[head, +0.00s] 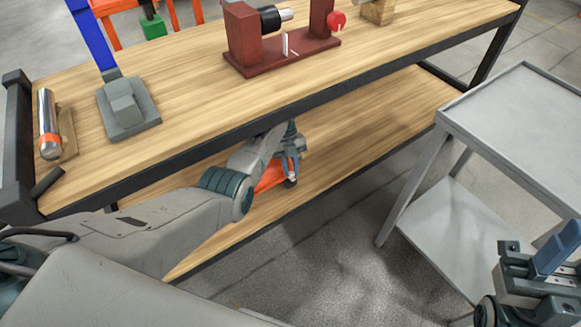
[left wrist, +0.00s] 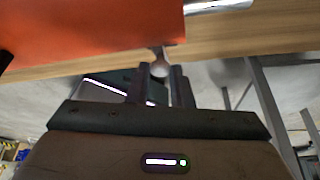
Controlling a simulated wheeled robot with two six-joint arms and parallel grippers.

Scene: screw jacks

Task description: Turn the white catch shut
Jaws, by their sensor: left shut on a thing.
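An orange body (head: 271,177) sits at the lower shelf under the bench top, partly hidden by my left arm. In the left wrist view the orange body (left wrist: 95,30) fills the upper left. A small pale, round-ended piece (left wrist: 160,68), which looks like the white catch, sticks out from its edge. My left gripper (head: 291,168) is at the right side of the orange body. In the left wrist view its fingers (left wrist: 161,88) are shut on the pale piece. My right gripper (head: 545,268) is at the lower right, above the grey cart, partly cut off; its opening is unclear.
The wooden bench top (head: 190,97) and its dark front edge lie above my left gripper. It carries a red fixture (head: 290,60), a grey block with a blue post (head: 122,108) and a metal cylinder (head: 48,125). A grey cart (head: 490,110) stands to the right.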

